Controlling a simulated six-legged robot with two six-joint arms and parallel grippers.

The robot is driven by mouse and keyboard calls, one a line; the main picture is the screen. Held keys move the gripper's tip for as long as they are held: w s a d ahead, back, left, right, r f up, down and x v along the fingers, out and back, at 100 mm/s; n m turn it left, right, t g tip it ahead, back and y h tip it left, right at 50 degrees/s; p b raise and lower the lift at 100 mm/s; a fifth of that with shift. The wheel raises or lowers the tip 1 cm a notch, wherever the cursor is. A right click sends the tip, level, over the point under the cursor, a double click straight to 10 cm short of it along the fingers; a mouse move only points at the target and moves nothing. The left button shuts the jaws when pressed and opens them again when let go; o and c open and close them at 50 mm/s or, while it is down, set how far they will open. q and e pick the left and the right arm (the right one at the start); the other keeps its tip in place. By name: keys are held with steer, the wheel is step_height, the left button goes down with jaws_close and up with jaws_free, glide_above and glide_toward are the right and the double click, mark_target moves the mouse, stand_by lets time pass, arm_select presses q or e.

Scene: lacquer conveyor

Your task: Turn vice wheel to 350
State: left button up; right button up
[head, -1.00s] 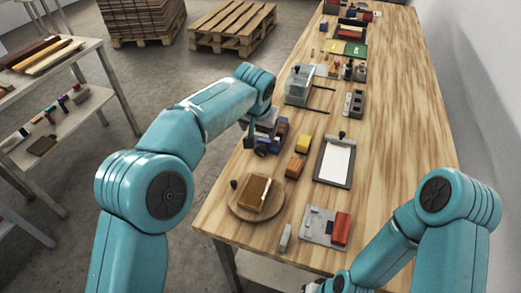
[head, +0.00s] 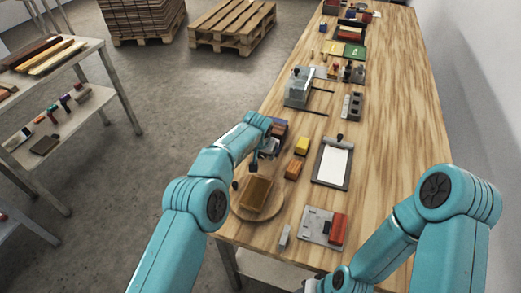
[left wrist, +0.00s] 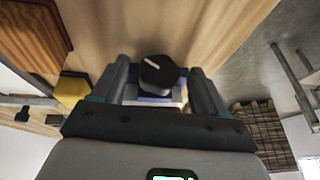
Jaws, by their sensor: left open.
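The vice wheel (left wrist: 158,72) is a black knob with a white index line on its face, seen in the left wrist view. Its line points up and to the left. Blue vice body (left wrist: 157,100) shows behind it, and a bit of blue shows past my arm in the head view (head: 281,124). My left gripper (head: 268,152) is at the vice by the table's left edge. Its open fingers stand on either side of the wheel; I cannot tell whether they touch it. My right gripper is out of view below the picture.
A round wooden board (head: 238,203) with a brown block (head: 257,193) lies just in front of the vice. Yellow (head: 302,145) and orange (head: 294,169) blocks and a clipboard (head: 332,184) lie to the right. The table's right side is clear.

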arm_select(q)
steer(key=shift+f, duration=0.1)
steer(key=c, duration=1.1)
steer(key=shift+o, duration=0.2)
steer(key=y+b, duration=0.1)
steer(key=b, duration=0.1)
steer(key=f+t+y+b, duration=0.1)
steer(key=b, duration=0.2)
steer(key=shift+d+m+y, duration=0.3)
steer(key=shift+d, duration=0.05)
steer(key=shift+r+y+b, duration=0.35)
steer(key=shift+y+b, duration=0.1)
steer(key=shift+y, duration=0.05)
steer(key=shift+r, duration=0.1)
steer(key=o, duration=1.1)
steer(key=shift+c, duration=0.2)
steer(key=shift+s, duration=0.1)
steer(key=shift+t, duration=0.3)
